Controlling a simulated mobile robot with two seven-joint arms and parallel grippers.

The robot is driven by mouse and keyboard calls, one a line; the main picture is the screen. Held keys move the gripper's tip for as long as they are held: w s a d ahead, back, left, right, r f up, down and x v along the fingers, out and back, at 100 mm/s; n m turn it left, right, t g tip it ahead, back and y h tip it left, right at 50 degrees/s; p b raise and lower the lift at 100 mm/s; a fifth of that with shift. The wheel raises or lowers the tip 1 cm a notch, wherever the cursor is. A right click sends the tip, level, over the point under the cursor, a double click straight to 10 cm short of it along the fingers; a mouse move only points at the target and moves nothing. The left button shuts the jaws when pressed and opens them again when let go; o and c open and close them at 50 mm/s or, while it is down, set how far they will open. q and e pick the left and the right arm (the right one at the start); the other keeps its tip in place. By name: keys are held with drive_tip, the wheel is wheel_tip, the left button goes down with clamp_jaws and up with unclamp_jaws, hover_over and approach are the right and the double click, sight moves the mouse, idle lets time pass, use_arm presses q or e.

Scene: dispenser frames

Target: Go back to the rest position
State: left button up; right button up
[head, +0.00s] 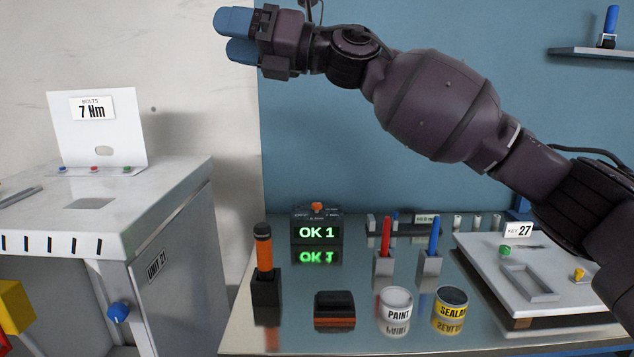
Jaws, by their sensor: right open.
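My right arm comes in from the right edge and reaches up across the view. My right gripper (237,36) is at the top, left of the middle, with its blue fingertips pointing left. It is open, with a narrow gap between the fingers and nothing in it. It is raised well above the bench, in front of where the pale wall meets the blue panel. My left gripper is not in view.
The bench (350,270) holds an orange-and-black tool in a stand (266,290), an OK 1 display (317,233), a paint can (397,303), a sealant can (450,304) and a white board (480,255). A grey cabinet (175,270) stands left. A shelf (590,52) is upper right.

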drive_tip(key=w+d+f+m+t+h, duration=0.1)
drive_tip(key=w+d+f+m+t, duration=0.1)
drive_tip(key=d+f+m+t, duration=0.65)
drive_tip(key=w+d+f+m+t+h, duration=0.25)
drive_tip(key=f+m+t, duration=0.55)
drive_tip(key=f+m, duration=0.65)
drive_tip(key=s+d+f+m+t+h+b, duration=0.1)
drive_tip(key=s+d+f+m+h, duration=0.1)
drive_tip(key=d+f+m+h, duration=0.4)
drive_tip(key=s+d+f+m+h, duration=0.1)
drive_tip(key=d+f+m+h, duration=0.3)
drive_tip(key=f+m, duration=0.65)
drive_tip(key=s+d+f+m+g+h, duration=0.25)
drive_tip(key=s+d+f, duration=0.45)
drive_tip(key=f, duration=0.4)
drive_tip(key=s+d+f+m+g+h, duration=0.1)
drive_tip(key=s+d+f+m+h, duration=0.15)
drive_tip(key=s+d+f, duration=0.65)
drive_tip(key=s+d+f+m+g+h+b, duration=0.1)
drive_tip(key=s+f+m+g, duration=0.1)
drive_tip(key=s+f, duration=1.2)
drive_tip(key=shift+s+d+f+g, duration=0.15)
drive_tip(key=shift+s+d+g, duration=0.1)
drive_tip(key=shift+s+g, duration=0.75)
